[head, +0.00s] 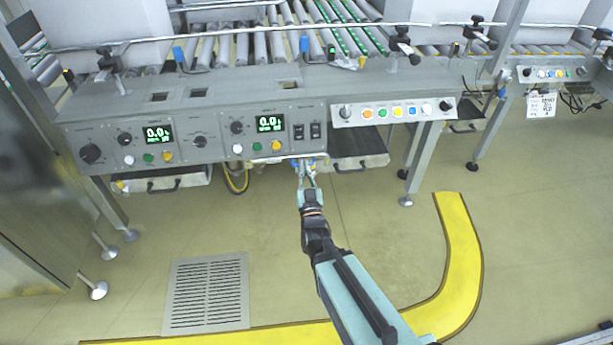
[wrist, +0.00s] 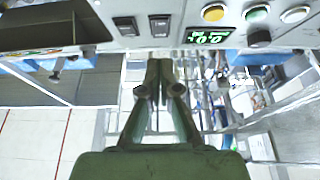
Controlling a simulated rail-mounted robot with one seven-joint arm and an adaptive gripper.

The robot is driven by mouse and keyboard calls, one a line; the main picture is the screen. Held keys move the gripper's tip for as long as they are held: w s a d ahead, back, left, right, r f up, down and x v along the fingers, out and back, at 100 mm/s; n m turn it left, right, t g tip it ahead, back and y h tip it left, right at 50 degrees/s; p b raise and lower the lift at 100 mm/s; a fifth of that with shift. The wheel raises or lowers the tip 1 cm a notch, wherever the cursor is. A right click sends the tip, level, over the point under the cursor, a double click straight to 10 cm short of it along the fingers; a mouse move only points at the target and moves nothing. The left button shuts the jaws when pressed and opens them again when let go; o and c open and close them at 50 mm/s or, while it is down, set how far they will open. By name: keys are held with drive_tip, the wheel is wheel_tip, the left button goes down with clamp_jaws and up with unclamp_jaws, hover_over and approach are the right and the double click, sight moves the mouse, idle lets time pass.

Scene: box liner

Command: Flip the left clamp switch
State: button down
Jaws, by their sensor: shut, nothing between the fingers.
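Two black rocker switches sit side by side on the grey control panel: the left one (head: 298,132) and the right one (head: 315,131). The wrist view appears turned over, so the left switch (wrist: 160,25) is on the right there and the right switch (wrist: 126,25) on the left. Their labels are too small to read. My gripper (head: 306,164) is just under the panel's lower edge, below the switches. In the wrist view my gripper (wrist: 160,66) has its fingertips together and empty, apart from the left switch and nearly in line with it.
A green display (head: 270,123), knobs and white, green and yellow buttons (head: 276,145) lie left of the switches. A separate button box (head: 390,112) projects to the right. Trays (head: 360,163) hang below the panel. Open floor lies in front.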

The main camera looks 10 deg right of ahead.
drive_tip(key=shift+f+p+v, duration=0.2)
drive_tip(key=shift+p+v, duration=0.5)
drive_tip(key=shift+v, duration=0.35)
drive_tip(key=shift+f+p+v, duration=0.2)
drive_tip(key=shift+p+v, duration=0.45)
drive_tip(key=shift+v, duration=0.4)
drive_tip(key=shift+w, duration=0.1)
